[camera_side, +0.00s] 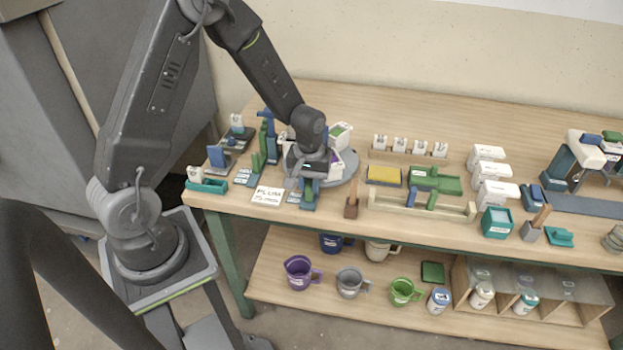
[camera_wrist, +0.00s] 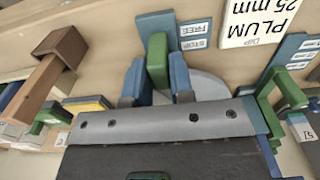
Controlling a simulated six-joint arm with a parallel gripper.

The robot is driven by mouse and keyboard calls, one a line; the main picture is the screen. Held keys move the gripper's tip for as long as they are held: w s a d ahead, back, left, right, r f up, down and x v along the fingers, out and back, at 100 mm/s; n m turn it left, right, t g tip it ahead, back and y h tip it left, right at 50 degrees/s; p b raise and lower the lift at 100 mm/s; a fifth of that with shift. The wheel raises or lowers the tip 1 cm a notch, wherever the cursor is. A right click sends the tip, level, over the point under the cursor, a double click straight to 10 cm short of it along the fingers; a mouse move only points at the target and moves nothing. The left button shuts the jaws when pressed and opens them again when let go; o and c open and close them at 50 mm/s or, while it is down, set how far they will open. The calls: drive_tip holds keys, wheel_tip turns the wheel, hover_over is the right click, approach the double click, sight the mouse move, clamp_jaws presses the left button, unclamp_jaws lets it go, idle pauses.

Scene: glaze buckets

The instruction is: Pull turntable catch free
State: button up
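The turntable is a grey disc (camera_side: 347,172) in the side view, with white buckets (camera_side: 340,135) on it. My gripper (camera_side: 309,180) points down at its front edge. In the wrist view the catch is an upright green block (camera_wrist: 157,62) on a dark blue base (camera_wrist: 156,22). The base stands beside a label plate reading FREE and STOP (camera_wrist: 194,34). My gripper's two blue fingers (camera_wrist: 158,80) flank the green block closely and appear to touch both its sides. My gripper's body hides much of the turntable.
A PLUM 25 mm card (camera_side: 268,196) lies left of the catch. A brown-handled tool (camera_side: 352,205) stands to the right. Green and blue fixtures (camera_side: 262,150) crowd the left, and a yellow-topped block (camera_side: 384,175) lies right of the turntable. Mugs (camera_side: 300,272) stand on the lower shelf.

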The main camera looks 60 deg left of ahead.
sight(310, 183)
drive_tip(key=o, duration=0.3)
wheel_tip(310, 183, up, 6)
drive_tip(key=shift+r, duration=0.5)
idle(0.3)
drive_tip(key=shift+r, duration=0.3)
drive_tip(key=s+d+r+m+t, duration=0.2)
drive_tip(key=s+d+r+m, duration=0.2)
drive_tip(key=s+r, duration=0.4)
drive_tip(key=s+d+r+m+t, duration=0.3)
drive_tip(key=s+d+r+m, duration=0.2)
drive_tip(key=s+r, duration=0.3)
drive_tip(key=shift+s+d+r+t, duration=0.15)
drive_tip(key=shift+s+r+t, duration=0.2)
drive_tip(key=shift+r, duration=0.6)
